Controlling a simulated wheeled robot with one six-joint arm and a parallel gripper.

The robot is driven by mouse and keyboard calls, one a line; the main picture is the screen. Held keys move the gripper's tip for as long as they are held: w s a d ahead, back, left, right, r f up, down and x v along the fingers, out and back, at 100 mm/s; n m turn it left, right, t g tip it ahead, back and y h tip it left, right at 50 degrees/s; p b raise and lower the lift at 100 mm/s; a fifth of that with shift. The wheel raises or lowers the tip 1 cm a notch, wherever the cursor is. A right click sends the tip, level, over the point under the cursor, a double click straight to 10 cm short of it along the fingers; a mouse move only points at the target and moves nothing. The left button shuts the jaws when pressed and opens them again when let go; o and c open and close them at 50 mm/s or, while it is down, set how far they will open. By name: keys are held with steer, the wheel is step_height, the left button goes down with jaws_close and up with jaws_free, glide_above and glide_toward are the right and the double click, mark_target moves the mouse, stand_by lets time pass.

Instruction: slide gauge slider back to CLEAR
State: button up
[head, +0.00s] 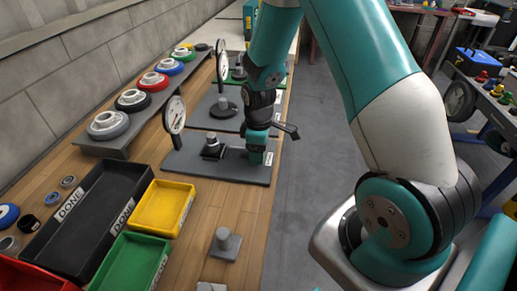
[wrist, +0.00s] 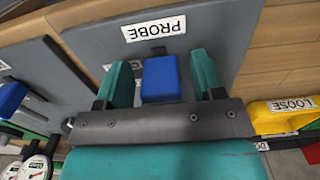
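The blue slider block (wrist: 160,77) stands on a grey plate (wrist: 225,35) in the wrist view, beside a white PROBE label (wrist: 155,29). My gripper (wrist: 162,80) has its two green fingers on either side of the block, with a gap showing on each side, so it is open. In the head view my gripper (head: 258,150) is low over the right end of the nearest gauge plate (head: 190,165) and hides the slider. A dial gauge (head: 175,115) stands at that plate's left end. I cannot read a CLEAR label.
A post on a black base (head: 212,146) stands mid-plate. More gauge plates (head: 215,108) lie behind. A black DONE tray (head: 90,205), a yellow tray (head: 162,207) and a green tray (head: 130,262) are in front. Several coloured discs (head: 153,81) line a shelf at left.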

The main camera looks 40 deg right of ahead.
steer(key=shift+r, duration=0.1)
step_height(320, 180, up, 17)
steer(key=shift+r, duration=0.15)
stand_by(0.4)
steer(key=s+a+r+y, duration=0.2)
steer(key=s+a+r, duration=0.2)
steer(key=s+a, duration=0.6)
steer(key=s+a+r+m+y+p, duration=0.1)
steer(key=s+a+r+y, duration=0.1)
steer(key=s+a, duration=0.8)
steer(key=shift+s+r+m, duration=0.3)
steer(key=shift+s+r, duration=0.05)
steer(key=shift+r, duration=0.55)
